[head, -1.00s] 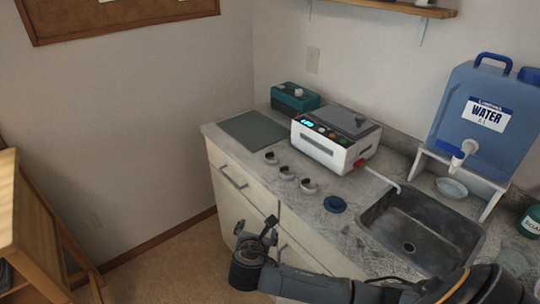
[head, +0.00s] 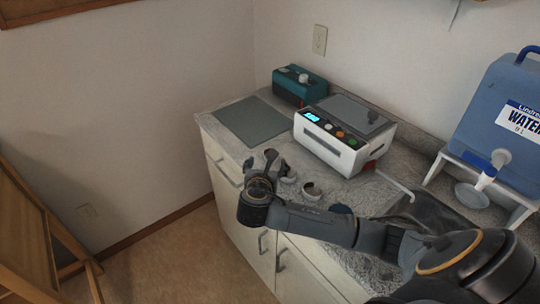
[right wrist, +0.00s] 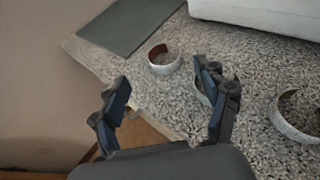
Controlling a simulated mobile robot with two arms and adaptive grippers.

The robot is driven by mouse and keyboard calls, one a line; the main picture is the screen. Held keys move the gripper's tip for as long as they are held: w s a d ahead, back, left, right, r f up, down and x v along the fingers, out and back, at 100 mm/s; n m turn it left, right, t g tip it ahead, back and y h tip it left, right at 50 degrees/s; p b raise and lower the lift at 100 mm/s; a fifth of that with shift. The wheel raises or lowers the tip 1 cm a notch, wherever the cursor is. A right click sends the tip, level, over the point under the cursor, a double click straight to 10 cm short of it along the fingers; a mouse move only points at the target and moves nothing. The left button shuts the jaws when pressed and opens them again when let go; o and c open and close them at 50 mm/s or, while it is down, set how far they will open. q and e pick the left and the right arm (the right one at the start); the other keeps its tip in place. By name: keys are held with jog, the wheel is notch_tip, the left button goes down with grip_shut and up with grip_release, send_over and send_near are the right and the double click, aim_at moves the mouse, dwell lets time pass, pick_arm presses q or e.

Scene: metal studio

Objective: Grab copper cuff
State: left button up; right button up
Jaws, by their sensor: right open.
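Three small open cuffs sit on the speckled counter. In the right wrist view one cuff (right wrist: 165,62) has a reddish-brown inside and a pale outer wall. Another cuff (right wrist: 203,92) is partly hidden behind the right-hand finger, and a third cuff (right wrist: 296,114) is at the right. In the head view two cuffs show, one (head: 288,173) beside my gripper and one (head: 311,190) further right; the other is hidden by the gripper. I cannot tell which is copper. My right gripper (head: 260,161) is open and empty at the counter's front edge. My left gripper is not in view.
A white machine (head: 343,133) stands behind the cuffs. A grey mat (head: 250,118) and a teal box (head: 299,86) are at the back left. A sink (head: 432,213), partly behind my arm, and a blue water jug (head: 494,105) are at the right.

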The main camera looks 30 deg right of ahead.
jog(key=shift+w+d+f, duration=0.2)
jog(key=shift+w+d, duration=0.2)
jog(key=shift+w, duration=0.05)
jog(key=x, duration=0.4)
jog(key=shift+w+d+f+p, duration=0.1)
jog(key=shift+d+f+p, duration=0.15)
jog(key=shift+d+p, duration=0.15)
jog(key=shift+w+d+f, duration=0.15)
jog(key=shift+w+f, duration=0.05)
jog(key=shift+w, duration=0.05)
jog(key=shift+w+f, duration=0.1)
jog(key=c, duration=0.3)
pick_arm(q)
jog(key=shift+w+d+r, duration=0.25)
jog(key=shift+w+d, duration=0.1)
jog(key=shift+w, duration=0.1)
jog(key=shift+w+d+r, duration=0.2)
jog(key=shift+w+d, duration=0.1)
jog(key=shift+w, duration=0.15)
pick_arm(e)
jog(key=c, duration=0.8)
